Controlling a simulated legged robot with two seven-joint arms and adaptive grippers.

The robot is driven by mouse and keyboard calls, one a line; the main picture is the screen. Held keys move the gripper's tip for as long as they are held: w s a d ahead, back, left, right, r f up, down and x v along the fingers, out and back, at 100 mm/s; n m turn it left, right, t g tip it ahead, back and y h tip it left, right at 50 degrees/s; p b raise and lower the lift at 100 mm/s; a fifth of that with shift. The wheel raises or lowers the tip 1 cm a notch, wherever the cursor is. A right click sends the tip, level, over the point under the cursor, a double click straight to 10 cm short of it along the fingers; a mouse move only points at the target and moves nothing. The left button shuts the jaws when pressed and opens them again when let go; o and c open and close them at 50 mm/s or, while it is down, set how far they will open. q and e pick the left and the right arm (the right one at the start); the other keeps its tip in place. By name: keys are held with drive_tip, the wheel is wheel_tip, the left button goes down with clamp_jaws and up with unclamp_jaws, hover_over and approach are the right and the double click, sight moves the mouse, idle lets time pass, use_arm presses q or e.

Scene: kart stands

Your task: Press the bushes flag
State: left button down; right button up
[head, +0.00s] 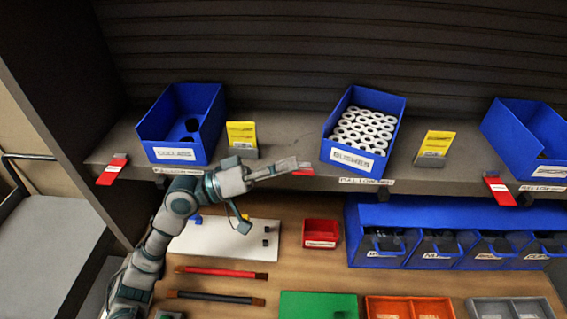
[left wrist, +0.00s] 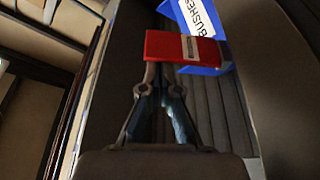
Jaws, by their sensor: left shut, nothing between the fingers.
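The bushes bin (head: 348,169) is blue, full of white rings, and stands on the shelf with a "BUSHES" label. It also shows at the top of the left wrist view (left wrist: 200,22). The bushes flag (head: 305,172) is red and sits at the shelf's front edge, left of that bin, partly hidden by my gripper. In the left wrist view the red flag (left wrist: 165,47) lies straight ahead of the fingertips. My left gripper (head: 298,164) is shut and empty, with its tips at the flag. I cannot tell whether they touch it. My right gripper is out of view.
A blue collars bin (head: 172,150) stands left on the shelf, and another blue bin (head: 518,157) stands right. Other red flags (head: 112,170) (head: 499,190) sit at the shelf edge. Yellow cards (head: 241,135) (head: 436,143) stand between bins. Below are a red tray (head: 320,234) and rods (head: 222,272).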

use_arm(q)
drive_tip(key=shift+s+f, duration=0.65)
drive_tip(key=shift+f, duration=0.15)
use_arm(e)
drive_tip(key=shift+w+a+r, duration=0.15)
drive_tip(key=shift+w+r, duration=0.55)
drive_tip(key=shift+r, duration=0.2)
use_arm(q)
drive_tip(key=shift+a, duration=0.1)
drive_tip(key=r+v, duration=0.3)
drive_tip(key=v, duration=0.9)
drive_tip(key=shift+v, duration=0.75)
drive_tip(key=shift+f, duration=0.1)
